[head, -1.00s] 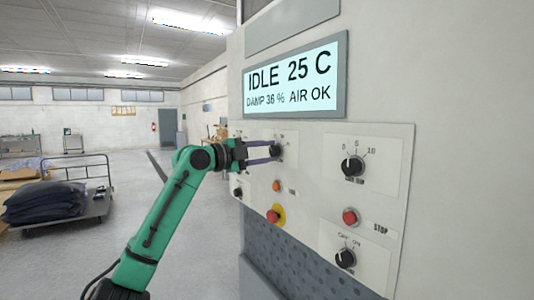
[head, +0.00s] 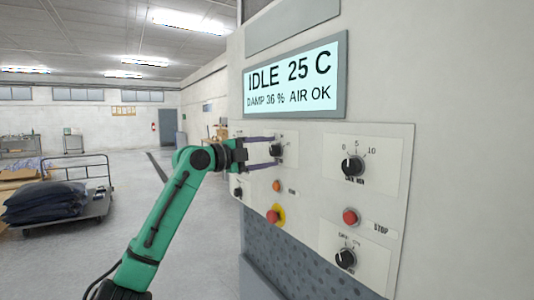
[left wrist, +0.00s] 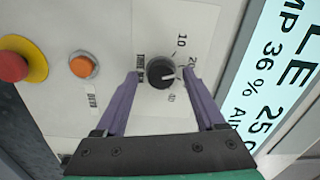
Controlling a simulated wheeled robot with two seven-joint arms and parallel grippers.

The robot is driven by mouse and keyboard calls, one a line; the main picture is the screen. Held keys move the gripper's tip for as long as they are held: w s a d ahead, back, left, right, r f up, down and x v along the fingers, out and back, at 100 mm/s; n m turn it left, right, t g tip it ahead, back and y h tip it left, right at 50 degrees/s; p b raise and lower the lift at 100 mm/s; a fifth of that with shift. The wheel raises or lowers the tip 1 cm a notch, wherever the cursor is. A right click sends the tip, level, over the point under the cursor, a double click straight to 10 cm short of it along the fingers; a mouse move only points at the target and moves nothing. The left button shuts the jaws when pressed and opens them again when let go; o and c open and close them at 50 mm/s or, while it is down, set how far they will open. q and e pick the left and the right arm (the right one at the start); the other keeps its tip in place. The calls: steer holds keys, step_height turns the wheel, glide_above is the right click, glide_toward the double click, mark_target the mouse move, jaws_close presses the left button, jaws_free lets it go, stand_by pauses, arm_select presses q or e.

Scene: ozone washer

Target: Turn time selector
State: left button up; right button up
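The time selector is a round black knob (head: 276,149) on the upper left plate of the washer's panel. In the left wrist view the knob (left wrist: 161,72) has 10, 20 and 40 printed around it, and its white pointer faces right, just below the 20. My left gripper (head: 277,151) is open, with one purple finger above the knob and one below it. My right gripper is not in view.
The display (head: 295,80) reads IDLE 25 C. Another black knob (head: 354,166), marked 0, 5, 10, is to the right. Below are an orange button (head: 276,186), a red emergency button (head: 273,216), a red stop button (head: 350,217) and an off/on switch (head: 345,259).

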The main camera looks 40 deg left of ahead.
arm_select(q)
steer(key=b+v, duration=0.8)
steer(key=v, duration=0.6)
steer(key=shift+s, duration=0.3)
steer(key=shift+w+a+f, duration=0.1)
